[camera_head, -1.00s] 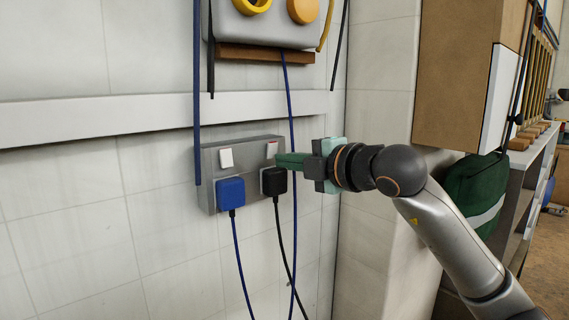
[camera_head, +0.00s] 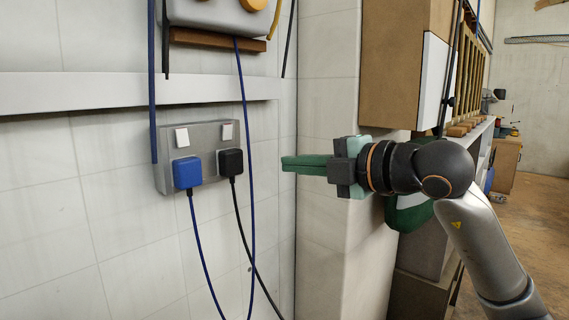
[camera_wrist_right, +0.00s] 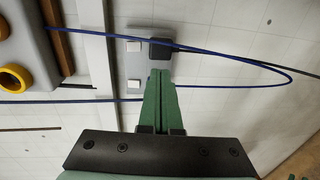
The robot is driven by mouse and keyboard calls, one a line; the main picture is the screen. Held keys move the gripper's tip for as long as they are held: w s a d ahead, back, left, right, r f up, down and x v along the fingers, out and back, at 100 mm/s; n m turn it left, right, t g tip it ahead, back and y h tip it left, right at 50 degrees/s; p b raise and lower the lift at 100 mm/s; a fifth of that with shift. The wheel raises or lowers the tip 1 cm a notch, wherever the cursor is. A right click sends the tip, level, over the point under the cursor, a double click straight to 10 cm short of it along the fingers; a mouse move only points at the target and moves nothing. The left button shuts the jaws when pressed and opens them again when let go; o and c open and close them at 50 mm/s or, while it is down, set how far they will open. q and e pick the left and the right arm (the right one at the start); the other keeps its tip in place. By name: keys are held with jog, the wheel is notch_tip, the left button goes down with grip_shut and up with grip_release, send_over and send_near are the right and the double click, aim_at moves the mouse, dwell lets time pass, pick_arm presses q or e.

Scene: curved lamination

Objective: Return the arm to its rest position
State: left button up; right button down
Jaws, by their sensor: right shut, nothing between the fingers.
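My right gripper (camera_head: 284,164) is in the middle of the head view, with its green fingers pointing left. The fingers are together with nothing between them. They are apart from the grey wall socket (camera_head: 207,139), which is to their left. In the right wrist view the shut green fingers (camera_wrist_right: 161,80) point toward the socket plate. A blue plug (camera_head: 187,172) and a black plug (camera_head: 231,161) sit in the socket, each below a white switch. The black plug (camera_wrist_right: 160,49) also shows in the right wrist view. My left gripper is not in view.
A grey box (camera_head: 215,16) with orange knobs hangs above the socket, over a wall rail (camera_head: 60,92). Blue and black cables hang in front of the wall. A brown cabinet (camera_head: 385,60) and shelves stand behind my right arm. Open floor (camera_head: 540,215) lies at the far right.

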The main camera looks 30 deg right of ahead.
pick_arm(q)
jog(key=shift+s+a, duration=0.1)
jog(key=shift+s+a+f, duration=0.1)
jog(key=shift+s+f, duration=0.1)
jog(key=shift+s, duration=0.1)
